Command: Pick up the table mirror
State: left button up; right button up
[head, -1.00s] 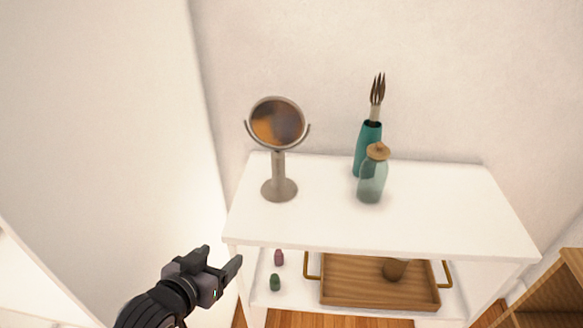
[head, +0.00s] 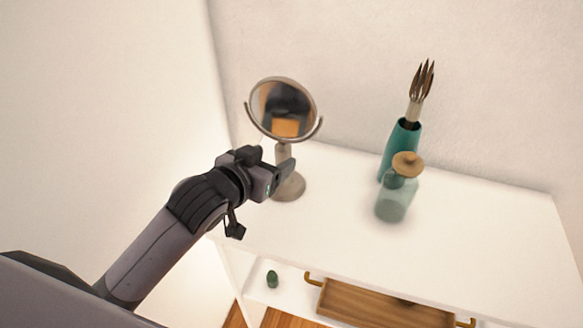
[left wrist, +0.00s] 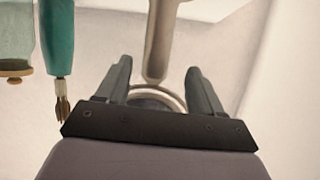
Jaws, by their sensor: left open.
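The table mirror (head: 258,100) stands upright at the left of the white shelf unit's top, with a round head in a grey metal frame, a stem and a round base (head: 292,188). My left gripper (head: 282,168) is open at the stem, below the mirror head, and hides part of the stem. In the left wrist view, which is upside down, the stem (left wrist: 161,38) shows in line with the gap between the open fingers of my left gripper (left wrist: 160,70). I cannot tell whether the fingers touch it. My right gripper is out of view.
A teal vase (head: 401,143) with brushes and a glass bottle (head: 393,205) with a cork-coloured lid stand right of the mirror on the white top (head: 480,235). A wooden tray (head: 370,305) and a small green object (head: 272,279) are on the lower shelf. A wall rises behind.

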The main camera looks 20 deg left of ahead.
aim_at(287, 150)
pick_arm(q)
jog(key=shift+d+x, duration=0.15)
jog(key=shift+x, duration=1.5)
jog(key=shift+d+x, duration=0.1)
jog(key=shift+x, duration=1.6)
jog(key=shift+c, duration=0.3)
jog(key=shift+s, duration=0.1)
jog(key=c, duration=1)
jog(key=shift+r, duration=0.15)
grip_shut()
jog(key=shift+r, duration=0.1)
